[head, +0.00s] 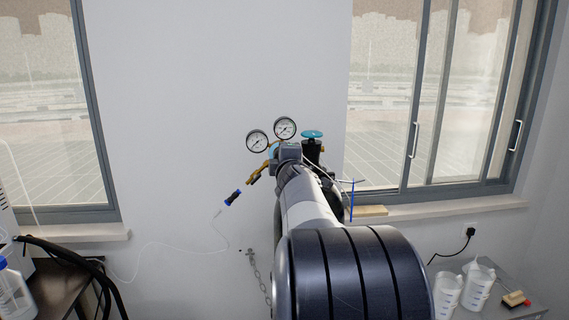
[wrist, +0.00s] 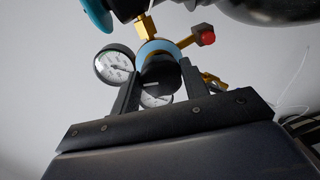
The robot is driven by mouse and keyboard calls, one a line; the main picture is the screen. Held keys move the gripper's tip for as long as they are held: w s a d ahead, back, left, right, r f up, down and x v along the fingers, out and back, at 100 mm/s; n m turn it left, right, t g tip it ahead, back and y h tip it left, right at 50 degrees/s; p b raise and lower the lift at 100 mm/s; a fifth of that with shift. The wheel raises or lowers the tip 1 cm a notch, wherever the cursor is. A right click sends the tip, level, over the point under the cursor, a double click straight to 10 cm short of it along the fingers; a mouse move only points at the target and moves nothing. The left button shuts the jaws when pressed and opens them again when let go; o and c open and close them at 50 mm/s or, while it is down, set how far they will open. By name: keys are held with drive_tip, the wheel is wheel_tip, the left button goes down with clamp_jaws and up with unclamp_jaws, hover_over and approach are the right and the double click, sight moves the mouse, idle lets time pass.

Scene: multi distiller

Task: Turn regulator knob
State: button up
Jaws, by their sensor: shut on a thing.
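The regulator has two round white gauges, brass fittings and a blue ring. Its gauges show in the head view, left (head: 257,141) and right (head: 285,128). The black regulator knob (wrist: 160,74) shows in the wrist view, below the blue ring (wrist: 157,47). My gripper (wrist: 159,66) is shut on the knob, with one dark finger on each side of it. One gauge (wrist: 115,64) is left of the fingers; another (wrist: 155,100) is partly hidden behind the knob. In the head view my arm hides the knob and most of my gripper (head: 287,152).
A blue handwheel (head: 312,134) tops a black valve right of the regulator. A brass hose fitting (head: 256,174) hangs at its left. A chain (head: 259,272) hangs on the wall below. White beakers (head: 447,293) stand at the lower right. Windows flank the bare wall.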

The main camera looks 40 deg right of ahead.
drive_tip(key=shift+n, duration=0.6)
drive_tip(key=o, duration=1)
drive_tip(key=v, duration=1)
drive_tip(key=shift+s+a+p, duration=0.3)
drive_tip(key=shift+s+p, duration=0.05)
drive_tip(key=shift+p, duration=0.1)
